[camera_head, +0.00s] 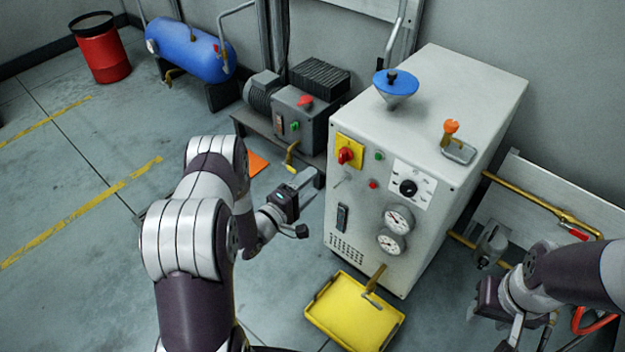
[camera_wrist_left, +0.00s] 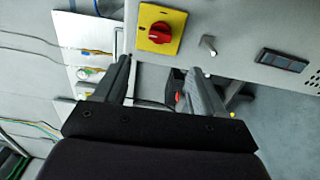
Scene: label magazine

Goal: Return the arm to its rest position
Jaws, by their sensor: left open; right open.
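My left arm reaches forward from the bottom left in the head view. My left gripper (camera_head: 306,200) is open and empty, in front of the left side of the white machine cabinet (camera_head: 455,120). In the left wrist view its two fingers (camera_wrist_left: 158,75) stand apart with nothing between them. The red knob on its yellow plate (camera_wrist_left: 160,32) shows just beyond the fingertips; it also shows in the head view (camera_head: 346,154). My right gripper (camera_head: 532,335) is open at the lower right, pointing down, with its fingertips partly cut off by the picture edge.
A yellow tray (camera_head: 335,312) is low at the cabinet's front. A motor unit (camera_head: 300,115) stands behind my left gripper. A blue tank (camera_head: 190,50) and red bin (camera_head: 102,55) stand at the back left. Brass pipes (camera_head: 530,195) run near my right arm. Left floor is clear.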

